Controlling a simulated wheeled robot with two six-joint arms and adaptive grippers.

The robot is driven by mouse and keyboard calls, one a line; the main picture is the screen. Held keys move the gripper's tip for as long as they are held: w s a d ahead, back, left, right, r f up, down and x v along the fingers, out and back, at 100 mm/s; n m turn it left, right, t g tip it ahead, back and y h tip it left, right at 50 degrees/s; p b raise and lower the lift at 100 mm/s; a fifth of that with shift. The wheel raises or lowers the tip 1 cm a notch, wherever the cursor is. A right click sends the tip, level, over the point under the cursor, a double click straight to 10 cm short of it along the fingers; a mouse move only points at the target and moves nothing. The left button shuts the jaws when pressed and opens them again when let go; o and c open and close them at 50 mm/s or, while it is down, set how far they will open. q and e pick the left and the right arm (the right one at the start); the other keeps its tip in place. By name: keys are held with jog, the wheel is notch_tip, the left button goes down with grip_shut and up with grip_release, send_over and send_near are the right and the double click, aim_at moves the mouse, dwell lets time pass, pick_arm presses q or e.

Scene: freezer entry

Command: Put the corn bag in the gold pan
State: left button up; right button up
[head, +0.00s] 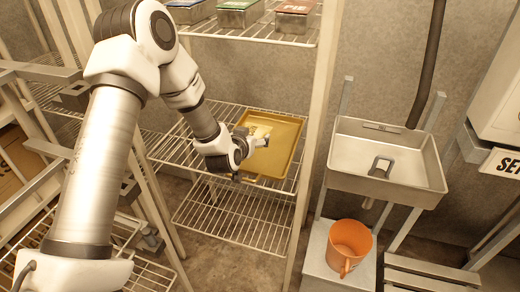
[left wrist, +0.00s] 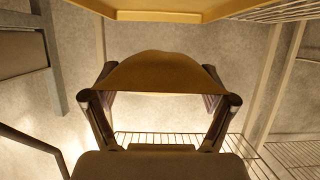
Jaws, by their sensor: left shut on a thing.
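The gold pan (head: 285,150) lies on a middle wire shelf in the head view; its edge also shows along the top of the left wrist view (left wrist: 170,14). My left gripper (head: 258,141) is at the left part of the pan in the head view. It is shut on the corn bag (head: 262,130), a small yellowish shape there, partly hidden by the gripper. In the left wrist view the bag (left wrist: 160,72) spans between the two fingers (left wrist: 160,98), in shadow, with a gap to the pan's edge. I cannot tell whether it touches the pan. My right gripper is out of view.
Several tins, one green (head: 240,13), stand on the upper wire shelf (head: 240,35) above the pan. A lower wire shelf (head: 230,215) is empty. A pale rack post (head: 318,110) stands right of the pan. Farther right are a metal sink (head: 385,160) and an orange pitcher (head: 348,245).

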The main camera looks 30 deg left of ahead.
aim_at(253, 163)
pick_arm(q)
notch_tip(253, 163, down, 8)
jog(key=shift+d+r, duration=0.1)
jog(key=shift+r, duration=0.05)
jog(key=shift+b, duration=0.35)
jog(key=o, duration=1.1)
jog(key=shift+o, duration=0.2)
